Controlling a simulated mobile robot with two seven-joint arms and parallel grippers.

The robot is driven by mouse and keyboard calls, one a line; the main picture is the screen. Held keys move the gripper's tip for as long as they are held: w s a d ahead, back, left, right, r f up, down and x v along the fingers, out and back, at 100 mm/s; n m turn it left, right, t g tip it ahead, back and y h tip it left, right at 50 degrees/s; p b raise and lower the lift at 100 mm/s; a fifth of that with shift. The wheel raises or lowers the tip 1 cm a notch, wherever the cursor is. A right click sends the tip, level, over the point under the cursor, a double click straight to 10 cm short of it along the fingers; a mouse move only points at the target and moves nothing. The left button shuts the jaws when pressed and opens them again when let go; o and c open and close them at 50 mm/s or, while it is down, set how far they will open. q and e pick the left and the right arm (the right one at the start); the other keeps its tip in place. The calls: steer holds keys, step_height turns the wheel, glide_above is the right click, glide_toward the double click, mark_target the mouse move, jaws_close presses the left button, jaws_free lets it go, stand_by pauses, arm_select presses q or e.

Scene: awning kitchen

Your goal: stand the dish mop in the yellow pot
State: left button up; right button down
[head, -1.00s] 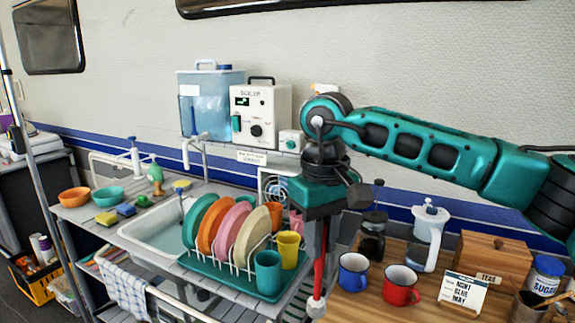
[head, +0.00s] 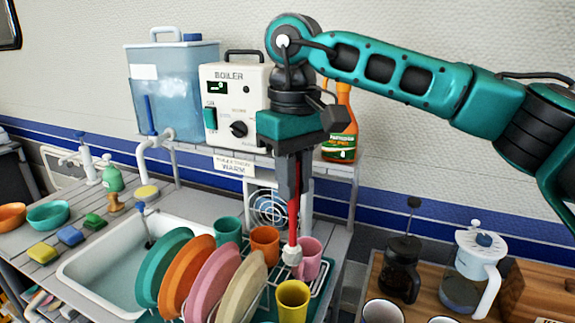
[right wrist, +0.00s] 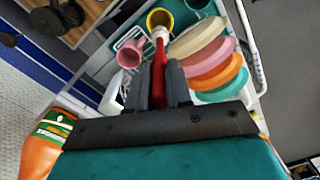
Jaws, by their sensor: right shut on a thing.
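The dish mop (head: 294,222) has a red handle and a white head, and it hangs head down. My right gripper (head: 295,190) is shut on its handle; in the right wrist view, the fingers (right wrist: 163,85) close around the red handle. The yellow pot (head: 293,303) stands at the front right of the dish rack, and it also shows in the right wrist view (right wrist: 157,17). The mop's white head appears just above and behind the yellow pot in the head view, between it and a pink cup (head: 309,262). Its exact height above the pot is hard to tell. My left gripper is not in view.
Coloured plates (head: 205,282) stand in the rack left of the pot. An orange cup (head: 265,243) and a teal cup (head: 228,230) are behind. The boiler (head: 232,105) and a spray bottle (head: 342,130) stand on the shelf behind my gripper. A coffee press (head: 401,270) stands right.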

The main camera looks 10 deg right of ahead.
mark_target(293, 246)
steer(key=shift+s+f, duration=0.2)
steer(key=shift+f, duration=0.1)
steer(key=shift+f+b, duration=0.4)
steer(key=shift+f, duration=0.85)
step_height(293, 246, down, 4)
steer(key=b, duration=0.3)
steer(key=shift+r, duration=0.25)
steer(key=shift+f+b, duration=0.9)
steer(key=shift+f, duration=0.4)
step_height(293, 246, down, 2)
steer(key=shift+b, duration=0.6)
steer(key=shift+f+b, duration=0.35)
steer(key=shift+f, duration=0.45)
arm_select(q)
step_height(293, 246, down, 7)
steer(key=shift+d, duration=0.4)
arm_select(e)
steer(key=c, duration=1)
jaws_free()
steer(key=shift+o, duration=0.2)
